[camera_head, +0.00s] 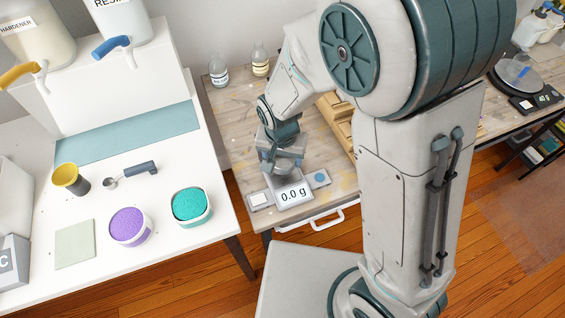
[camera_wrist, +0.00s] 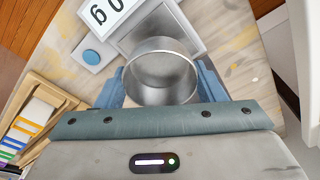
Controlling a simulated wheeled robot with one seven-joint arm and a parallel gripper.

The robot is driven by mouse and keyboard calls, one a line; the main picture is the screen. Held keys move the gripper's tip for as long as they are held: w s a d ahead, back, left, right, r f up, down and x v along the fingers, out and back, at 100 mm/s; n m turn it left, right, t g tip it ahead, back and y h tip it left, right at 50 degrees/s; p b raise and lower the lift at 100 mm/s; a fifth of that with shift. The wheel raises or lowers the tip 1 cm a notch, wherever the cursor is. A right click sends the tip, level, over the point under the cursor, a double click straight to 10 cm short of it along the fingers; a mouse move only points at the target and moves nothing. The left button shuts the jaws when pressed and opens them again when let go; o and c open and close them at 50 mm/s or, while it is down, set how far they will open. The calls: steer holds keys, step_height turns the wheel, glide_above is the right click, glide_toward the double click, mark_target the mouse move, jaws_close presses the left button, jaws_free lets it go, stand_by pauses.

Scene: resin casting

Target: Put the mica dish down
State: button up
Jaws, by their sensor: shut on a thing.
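The mica dish (camera_wrist: 162,70), a small round grey metal cup that looks empty, sits between the two blue fingers of my gripper (camera_wrist: 162,82), which is shut on it. The dish looks upright, mouth towards the wrist camera. It overlaps the metal plate of a small scale (camera_wrist: 133,38) in the wrist view; I cannot tell whether it touches the plate. The dish is mostly hidden there.
A white bench (camera_head: 105,265) at left holds tubs of purple (camera_head: 130,226) and teal powder (camera_head: 190,206), a yellow-topped cup (camera_head: 70,179) and a scoop (camera_head: 135,173). Two bottles (camera_head: 218,74) stand at the wooden table's back. A wooden rack (camera_wrist: 28,122) stands near my gripper.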

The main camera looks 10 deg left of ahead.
mark_target(283, 164)
steer(key=shift+f, duration=1.85)
steer(key=shift+f, duration=0.2)
steer(key=o, duration=1)
steer(key=r, duration=0.4)
steer(key=s+r, duration=0.1)
steer(key=r, duration=0.7)
steer(key=shift+s+r+p, duration=0.2)
steer(key=shift+s+p, duration=0.05)
steer(key=shift+p, duration=0.15)
